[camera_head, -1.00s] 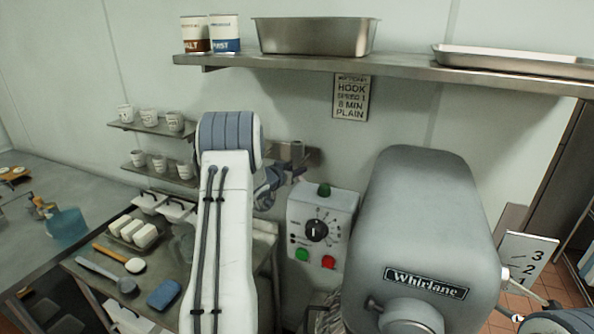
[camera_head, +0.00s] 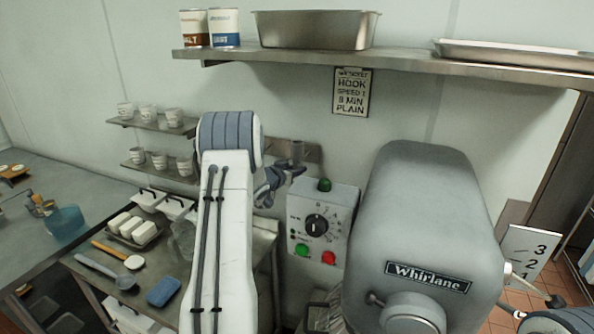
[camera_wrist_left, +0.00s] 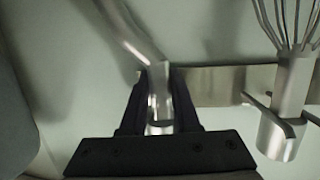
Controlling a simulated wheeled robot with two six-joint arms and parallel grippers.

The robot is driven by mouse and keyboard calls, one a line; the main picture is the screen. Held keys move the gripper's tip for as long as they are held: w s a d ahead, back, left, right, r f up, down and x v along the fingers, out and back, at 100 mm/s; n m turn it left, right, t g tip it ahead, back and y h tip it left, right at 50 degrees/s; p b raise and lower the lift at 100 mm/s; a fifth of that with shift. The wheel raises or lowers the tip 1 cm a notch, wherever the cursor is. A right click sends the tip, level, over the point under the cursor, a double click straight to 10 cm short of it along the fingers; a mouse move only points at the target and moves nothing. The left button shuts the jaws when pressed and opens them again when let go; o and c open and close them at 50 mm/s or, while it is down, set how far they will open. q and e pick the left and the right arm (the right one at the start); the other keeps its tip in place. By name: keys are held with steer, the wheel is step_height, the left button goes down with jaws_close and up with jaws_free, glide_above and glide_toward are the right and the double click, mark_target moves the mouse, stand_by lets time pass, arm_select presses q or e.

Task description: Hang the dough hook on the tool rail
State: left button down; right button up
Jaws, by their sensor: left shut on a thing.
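My left gripper (camera_head: 284,174) is beside the tool rail (camera_head: 313,152) on the back wall, left of the mixer and above its control box. In the left wrist view its black fingers (camera_wrist_left: 160,108) are shut on the metal shank of the dough hook (camera_wrist_left: 138,38). The hook's bent rod runs up and left out of that picture. The shank is in front of or against the left end of the rail (camera_wrist_left: 222,86); I cannot tell whether it is seated.
A whisk (camera_wrist_left: 290,90) is at the rail close to the held hook. The grey mixer (camera_head: 425,215) and its control box (camera_head: 322,222) stand to the right. A wall shelf (camera_head: 400,67) runs above. A cart (camera_head: 90,262) with tools is at lower left.

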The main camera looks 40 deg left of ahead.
arm_select(q)
steer(key=shift+f, duration=0.1)
steer(key=shift+c, duration=1.2)
jaws_free()
steer(key=shift+f, duration=0.15)
steer(key=shift+s, duration=0.1)
steer(key=shift+v, duration=1.2)
steer(key=shift+v, duration=1.3)
steer(key=shift+s, duration=0.1)
